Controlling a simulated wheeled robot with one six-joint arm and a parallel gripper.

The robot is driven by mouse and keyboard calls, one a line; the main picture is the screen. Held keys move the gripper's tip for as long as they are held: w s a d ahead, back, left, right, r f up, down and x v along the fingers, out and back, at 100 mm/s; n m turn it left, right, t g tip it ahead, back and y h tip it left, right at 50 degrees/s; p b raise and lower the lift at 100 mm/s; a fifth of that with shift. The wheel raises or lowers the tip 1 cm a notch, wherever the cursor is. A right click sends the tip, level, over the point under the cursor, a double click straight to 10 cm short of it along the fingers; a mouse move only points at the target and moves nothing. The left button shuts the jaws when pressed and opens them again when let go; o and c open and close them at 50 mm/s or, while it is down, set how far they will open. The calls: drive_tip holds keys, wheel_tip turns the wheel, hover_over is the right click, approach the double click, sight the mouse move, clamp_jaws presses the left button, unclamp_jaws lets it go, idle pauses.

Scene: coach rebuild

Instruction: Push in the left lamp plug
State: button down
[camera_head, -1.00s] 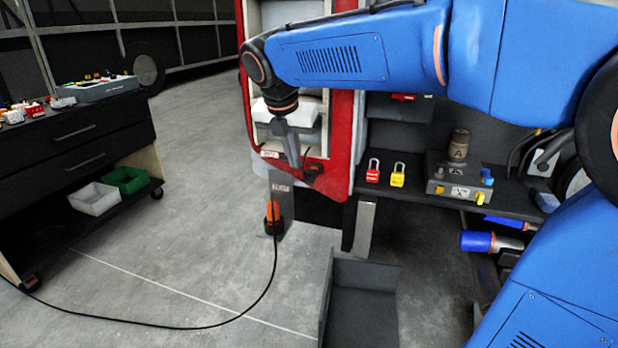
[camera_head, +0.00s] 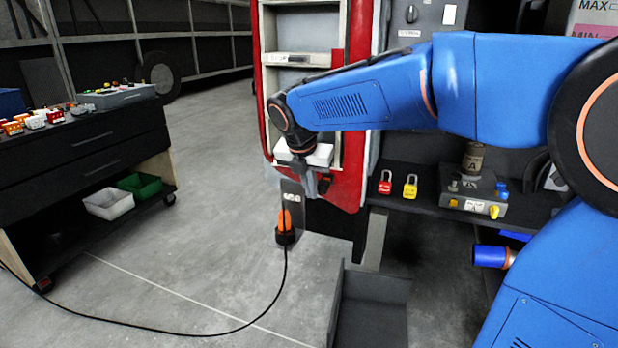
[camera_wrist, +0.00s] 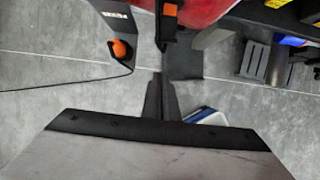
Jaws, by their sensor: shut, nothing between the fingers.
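A small dark plug with an orange part (camera_wrist: 168,28) shows in the wrist view at the lower edge of the red panel (camera_wrist: 200,10). I take it for the left lamp plug. In the head view a dark piece (camera_head: 324,184) sits low on the red panel, partly beside my gripper, and its seating cannot be told. My gripper (camera_head: 309,188) hangs in front of the panel's lower end. In the wrist view its fingers (camera_wrist: 157,76) are together and empty, below the plug in the picture. Contact cannot be told.
An orange and black plug (camera_head: 285,228) with a trailing cable stands low near the panel. A dark bin (camera_head: 372,312) is in front.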

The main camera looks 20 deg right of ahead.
sight(321, 183)
drive_tip(key=shift+w+d+f, duration=0.25)
drive_tip(key=shift+w+d, duration=0.2)
drive_tip(key=shift+w, duration=0.2)
drive_tip(key=shift+w+d+f, duration=0.3)
drive_tip(key=shift+w+d, duration=0.2)
drive_tip(key=shift+w, duration=0.1)
drive_tip(key=shift+w+d+f, duration=0.25)
drive_tip(key=shift+w+d, duration=0.2)
drive_tip(key=shift+w, duration=0.2)
drive_tip(key=shift+w+d, duration=0.45)
drive_tip(key=shift+w, duration=0.15)
drive_tip(key=shift+w+d, duration=0.4)
drive_tip(key=shift+w, duration=0.2)
